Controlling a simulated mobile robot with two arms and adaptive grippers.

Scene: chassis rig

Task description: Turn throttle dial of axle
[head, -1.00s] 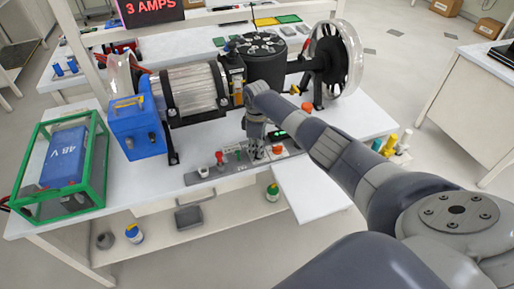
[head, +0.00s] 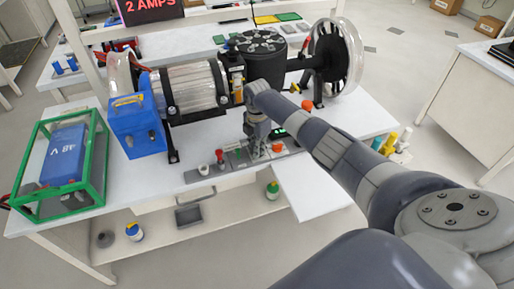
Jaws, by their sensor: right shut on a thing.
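The axle rig stands on the white bench, with a black motor drum (head: 262,42), a silver cylinder (head: 192,90) and a clear-rimmed wheel (head: 352,55) on a dark shaft. A grey control strip (head: 232,160) lies along the bench's front edge, with a red-topped lever (head: 220,157), a white knob (head: 204,168) and an orange button (head: 278,147). My right gripper (head: 257,151) points down at this strip and is shut on a small control there. The gripper mostly hides that control, which I take to be the throttle dial. My left gripper is out of view.
A display (head: 150,8) reads "2 AMPS". A blue box (head: 137,122) and a green-framed case (head: 100,180) with a 48 V battery (head: 64,155) stand at the left. Yellow and white bottles (head: 390,142) stand at the right edge. A lower shelf (head: 180,220) holds small items.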

